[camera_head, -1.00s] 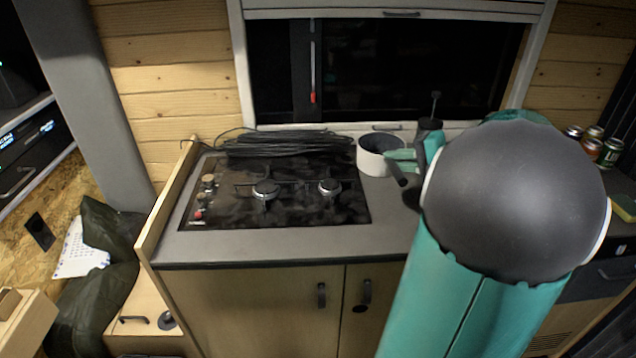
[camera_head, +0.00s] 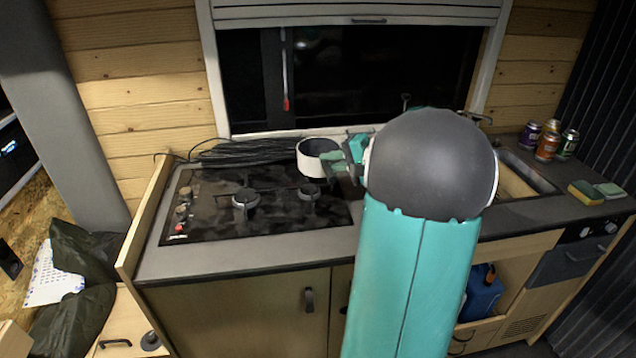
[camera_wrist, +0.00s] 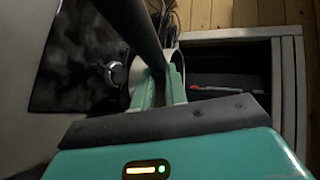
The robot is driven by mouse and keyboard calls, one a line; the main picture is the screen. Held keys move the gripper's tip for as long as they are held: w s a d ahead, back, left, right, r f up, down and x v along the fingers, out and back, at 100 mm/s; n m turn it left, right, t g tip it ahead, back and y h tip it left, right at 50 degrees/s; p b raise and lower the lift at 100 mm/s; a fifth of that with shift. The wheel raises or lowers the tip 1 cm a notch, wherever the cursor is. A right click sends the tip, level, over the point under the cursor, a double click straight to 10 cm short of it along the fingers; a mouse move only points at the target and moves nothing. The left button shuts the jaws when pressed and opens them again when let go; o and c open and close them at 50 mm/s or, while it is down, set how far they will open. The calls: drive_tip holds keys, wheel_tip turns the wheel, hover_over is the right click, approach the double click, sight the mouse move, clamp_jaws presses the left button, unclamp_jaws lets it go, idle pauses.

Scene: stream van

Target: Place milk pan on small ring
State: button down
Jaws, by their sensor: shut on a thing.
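The milk pan (camera_head: 311,168), white outside and dark inside, is upright at the back right corner of the hob. My gripper (camera_head: 334,160) is shut on it at its right side; the exact grip point is partly hidden. The wrist view shows my green fingers (camera_wrist: 163,88) against the pan's pale side (camera_wrist: 136,76), with a dark bar crossing above. The small ring (camera_head: 309,192) is the right burner of the black hob, just in front of and below the pan. I cannot tell whether the pan is clear of the surface.
The larger burner (camera_head: 245,199) is to the left. A coil of black cable (camera_head: 245,150) lies behind the hob, below the window. Several cans (camera_head: 547,146) and sponges (camera_head: 586,192) stand at the far right beside the sink (camera_head: 525,175). The wooden side panel (camera_head: 147,220) edges the left.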

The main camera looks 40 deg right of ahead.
sight(322, 175)
drive_tip(key=w+f, duration=0.3)
drive_tip(key=f, duration=0.2)
drive_tip(key=shift+w+d, duration=0.2)
drive_tip(key=shift+w, duration=0.2)
drive_tip(key=shift+w+f, duration=0.15)
drive_tip(key=shift+f, duration=0.75)
drive_tip(key=shift+w+f, duration=0.15)
drive_tip(key=shift+f, duration=0.75)
drive_tip(key=shift+f, duration=0.1)
drive_tip(key=c, duration=1.4)
unclamp_jaws()
drive_tip(key=v, duration=1.2)
